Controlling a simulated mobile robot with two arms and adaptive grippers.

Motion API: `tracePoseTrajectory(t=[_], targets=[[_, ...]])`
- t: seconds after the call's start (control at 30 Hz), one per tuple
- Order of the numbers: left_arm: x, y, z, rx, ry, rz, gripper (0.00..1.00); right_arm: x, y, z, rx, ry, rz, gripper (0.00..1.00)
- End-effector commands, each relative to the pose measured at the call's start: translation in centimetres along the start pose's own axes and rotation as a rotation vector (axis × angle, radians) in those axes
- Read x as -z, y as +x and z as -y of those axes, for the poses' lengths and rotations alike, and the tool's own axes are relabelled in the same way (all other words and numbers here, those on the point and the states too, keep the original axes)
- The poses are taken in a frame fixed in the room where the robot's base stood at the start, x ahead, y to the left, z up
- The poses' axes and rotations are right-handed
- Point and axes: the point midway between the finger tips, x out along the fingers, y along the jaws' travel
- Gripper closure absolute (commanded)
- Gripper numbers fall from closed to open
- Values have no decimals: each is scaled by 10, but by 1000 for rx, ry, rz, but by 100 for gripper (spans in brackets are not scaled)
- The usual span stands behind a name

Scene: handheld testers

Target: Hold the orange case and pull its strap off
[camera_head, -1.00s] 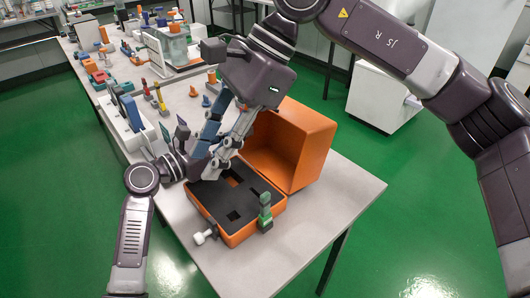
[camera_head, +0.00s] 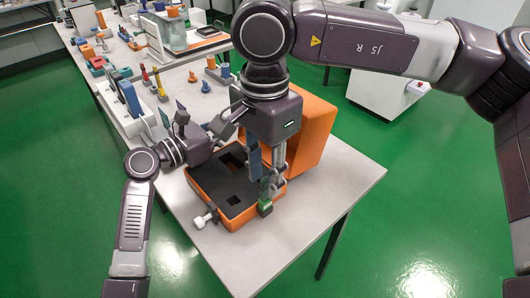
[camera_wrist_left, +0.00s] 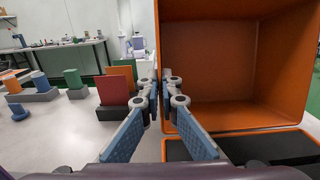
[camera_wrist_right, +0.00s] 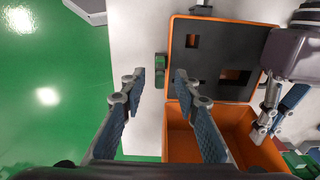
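The orange case (camera_head: 228,222) stands open on the table, with black foam in its base and its lid (camera_head: 318,130) raised at the back. A green strap piece (camera_head: 265,209) sits at the front right edge of the base; it also shows in the right wrist view (camera_wrist_right: 160,68). My right gripper (camera_head: 268,185) points down over that corner. In the right wrist view (camera_wrist_right: 158,75) its fingers are apart, with the green piece beyond and between them.
A white knob-like part (camera_head: 204,219) sticks out at the case's front left. Several handheld devices and coloured stands occupy the table's far part. Bare tabletop (camera_head: 335,175) lies right of the case.

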Motion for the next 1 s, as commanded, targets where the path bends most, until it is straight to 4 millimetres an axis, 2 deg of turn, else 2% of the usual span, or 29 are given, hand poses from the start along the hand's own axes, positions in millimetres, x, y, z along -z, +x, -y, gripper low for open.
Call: tracePoseTrajectory(t=[0.1, 0.23, 0.6, 0.87, 1.0], targets=[[0, 0, 0, -1, 0, 0, 100, 0, 18, 0, -1, 0, 1, 71], [0, 0, 0, -1, 0, 0, 100, 0, 29, 0, -1, 1, 1, 71], [0, 0, 0, -1, 0, 0, 100, 0, 35, 0, 1, 1, 2, 71], [0, 0, 0, -1, 0, 0, 100, 0, 34, 0, 1, 0, 2, 99], [0, 0, 0, -1, 0, 0, 100, 0, 34, 0, 1, 0, 2, 100]])
